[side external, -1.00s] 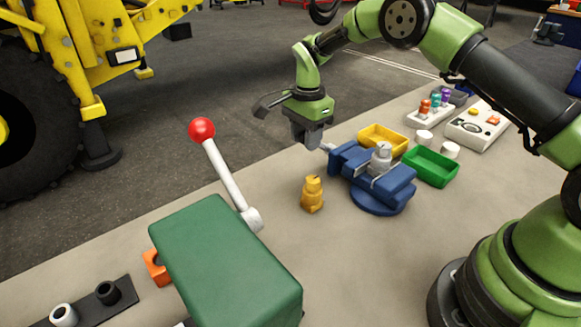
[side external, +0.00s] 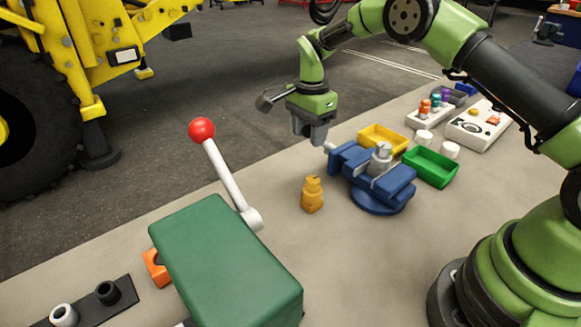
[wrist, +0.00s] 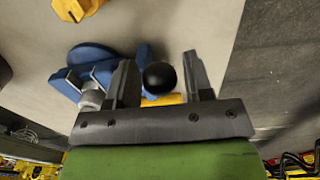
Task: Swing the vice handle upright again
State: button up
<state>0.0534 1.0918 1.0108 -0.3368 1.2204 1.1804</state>
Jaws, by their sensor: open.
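The blue vice (side external: 398,188) stands on the bench with a grey metal fitting (side external: 381,158) in its jaws. The fitting also shows in the wrist view (wrist: 91,97). My gripper (side external: 315,138) hangs at the vice's left end, by its screw end (side external: 329,147). In the wrist view my gripper (wrist: 160,62) is open, its fingers on either side of a black ball knob (wrist: 160,78), which looks like the vice handle's end. A gap shows right of the ball; contact on the left I cannot tell. The handle's bar is hidden, so its tilt is unclear.
A yellow stepped part (side external: 312,195) stands left of the vice. Yellow (side external: 383,139) and green (side external: 432,168) trays lie behind and right of it. A green block (side external: 225,262) with a red-knobbed lever (side external: 225,172) stands in front.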

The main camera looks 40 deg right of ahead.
jog(key=shift+a, duration=0.1)
jog(key=shift+c, duration=0.5)
jog(key=c, duration=0.4)
jog(key=shift+o, duration=0.2)
jog(key=shift+d+r, duration=0.75)
jog(key=shift+d, duration=0.35)
jog(key=shift+d, duration=0.1)
